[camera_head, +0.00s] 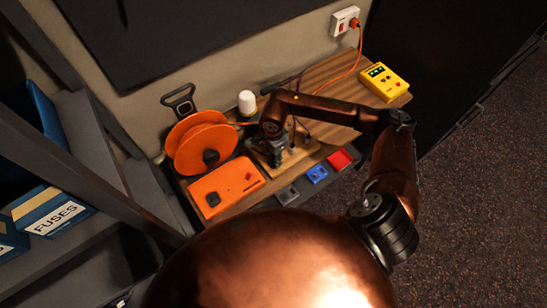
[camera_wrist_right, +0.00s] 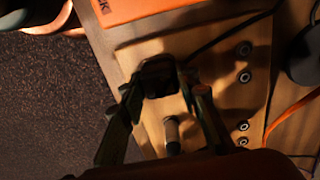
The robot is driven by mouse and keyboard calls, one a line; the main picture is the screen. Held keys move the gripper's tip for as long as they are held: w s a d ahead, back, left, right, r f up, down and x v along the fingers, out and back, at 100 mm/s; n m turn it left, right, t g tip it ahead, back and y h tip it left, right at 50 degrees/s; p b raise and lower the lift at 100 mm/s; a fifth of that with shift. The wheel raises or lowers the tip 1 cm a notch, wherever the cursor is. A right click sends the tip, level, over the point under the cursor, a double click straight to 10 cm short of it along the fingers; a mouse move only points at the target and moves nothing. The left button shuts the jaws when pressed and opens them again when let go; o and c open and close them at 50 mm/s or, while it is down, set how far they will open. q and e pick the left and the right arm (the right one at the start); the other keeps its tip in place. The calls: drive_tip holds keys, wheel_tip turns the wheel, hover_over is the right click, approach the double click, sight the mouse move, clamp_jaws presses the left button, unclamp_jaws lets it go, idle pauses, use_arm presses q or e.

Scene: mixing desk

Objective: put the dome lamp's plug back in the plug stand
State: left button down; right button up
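My right gripper (camera_head: 277,158) is low over the plug stand (camera_head: 262,161), a pale wooden board on the desk. In the right wrist view the fingers of my right gripper (camera_wrist_right: 160,82) close in on both sides of a dark plug (camera_wrist_right: 158,76). A black cable runs from the plug toward the upper right. The stand (camera_wrist_right: 225,105) shows several round sockets and one upright pale metal post near the fingers. Whether the plug touches the board is hidden. The white dome lamp (camera_head: 247,102) stands at the back of the desk. My left gripper is not in view.
An orange cable reel (camera_head: 201,146) and an orange box (camera_head: 226,188) are left of the stand. Small trays (camera_head: 318,174) line the front edge. A yellow device (camera_head: 384,82) sits at the far right, below a wall socket (camera_head: 344,20) with an orange cord.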

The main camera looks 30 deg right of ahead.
drive_tip(key=o, duration=0.5)
drive_tip(key=shift+c, duration=0.2)
wheel_tip(320, 180, up, 12)
idle(0.8)
